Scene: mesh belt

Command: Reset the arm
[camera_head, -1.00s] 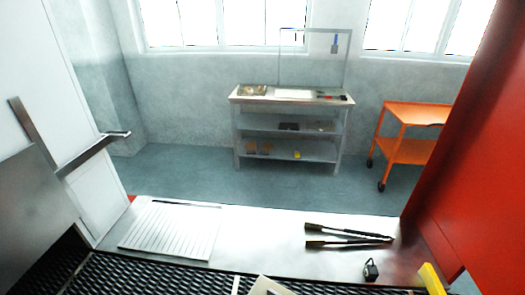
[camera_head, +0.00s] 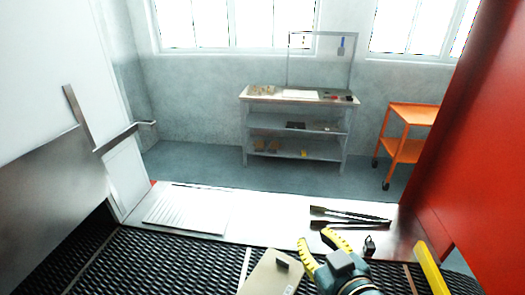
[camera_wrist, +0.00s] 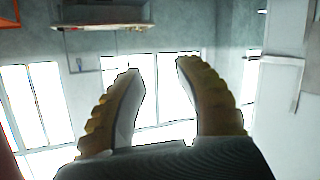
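My gripper (camera_head: 322,243) shows at the bottom of the head view, above the black mesh belt (camera_head: 190,262). Its two yellow ridged fingers are spread apart with nothing between them. In the wrist view the gripper (camera_wrist: 158,68) is also open and empty. That view looks toward the windows and wall, which appear upside down. A tan box-like object (camera_head: 268,275) with a dark part on top lies left of the gripper in the head view, its lower part cut off by the frame edge.
A metal ledge beyond the belt holds a ribbed white plate (camera_head: 188,212), dark-handled tongs (camera_head: 345,218) and a small black object (camera_head: 369,246). A yellow bar (camera_head: 432,268) and red panel (camera_head: 465,130) stand right. A workbench (camera_head: 298,97) and orange cart (camera_head: 408,120) stand farther back.

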